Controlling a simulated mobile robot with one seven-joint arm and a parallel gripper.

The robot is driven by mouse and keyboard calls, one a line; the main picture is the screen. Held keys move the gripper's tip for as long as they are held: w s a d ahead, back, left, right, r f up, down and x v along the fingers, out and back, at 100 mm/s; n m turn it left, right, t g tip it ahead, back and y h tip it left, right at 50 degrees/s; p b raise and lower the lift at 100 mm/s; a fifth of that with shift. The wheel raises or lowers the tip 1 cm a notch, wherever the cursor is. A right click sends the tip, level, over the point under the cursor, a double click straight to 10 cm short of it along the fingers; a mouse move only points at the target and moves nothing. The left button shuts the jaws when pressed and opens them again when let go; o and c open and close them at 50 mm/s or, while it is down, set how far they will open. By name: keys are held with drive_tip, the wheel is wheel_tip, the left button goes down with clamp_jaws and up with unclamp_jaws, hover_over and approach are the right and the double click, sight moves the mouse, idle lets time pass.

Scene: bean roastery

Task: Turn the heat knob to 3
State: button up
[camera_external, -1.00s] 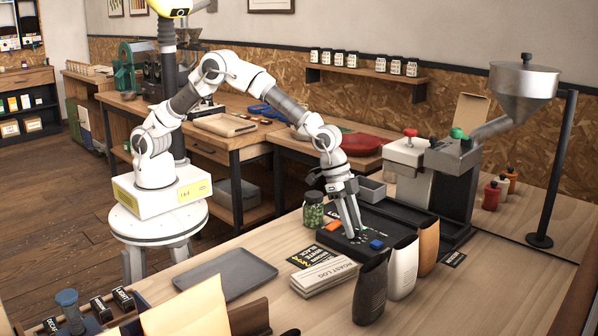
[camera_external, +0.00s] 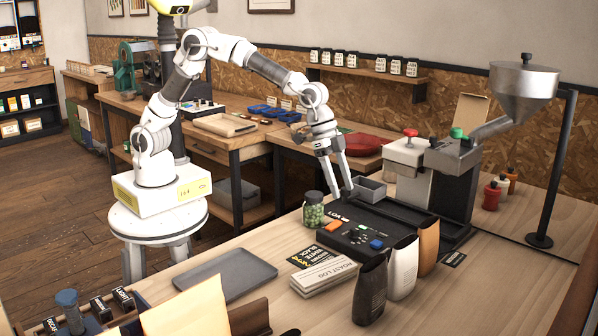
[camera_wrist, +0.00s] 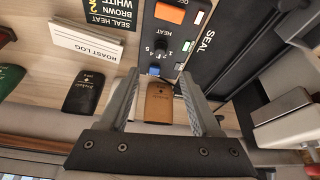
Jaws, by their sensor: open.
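The heat knob (camera_wrist: 162,49) is a small black dial on a black control panel (camera_external: 340,243), with white numbers around it in the wrist view. I cannot tell clearly which number it points to. An orange button (camera_external: 334,227) is on one side of the knob and a blue button (camera_external: 376,244) on the other. My gripper (camera_external: 339,193) is open and empty, raised above the back of the panel and apart from the knob. In the wrist view the fingers (camera_wrist: 160,76) spread below the knob. A card headed SEAL HEAT (camera_wrist: 108,12) lies beside the panel.
A jar of green beans (camera_external: 313,212) stands left of the panel. Black, white and brown pouches (camera_external: 404,268) stand in front. A roast log pad (camera_external: 322,274) and a grey tray (camera_external: 226,275) lie on the table.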

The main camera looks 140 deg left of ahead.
drive_tip(key=v, duration=0.6)
drive_tip(key=shift+r, duration=0.15)
drive_tip(key=shift+s, duration=0.1)
drive_tip(key=s+d+r+p, duration=0.2)
drive_tip(key=s+d+r, duration=0.8)
drive_tip(key=s+d, duration=0.35)
drive_tip(key=s+d+f, duration=0.1)
drive_tip(key=s+d, duration=0.2)
drive_tip(key=s, duration=0.7)
drive_tip(key=s+d+f+m+t+p, duration=0.1)
drive_tip(key=s+d, duration=0.3)
drive_tip(key=s, duration=0.6)
drive_tip(key=shift+f+h, duration=0.3)
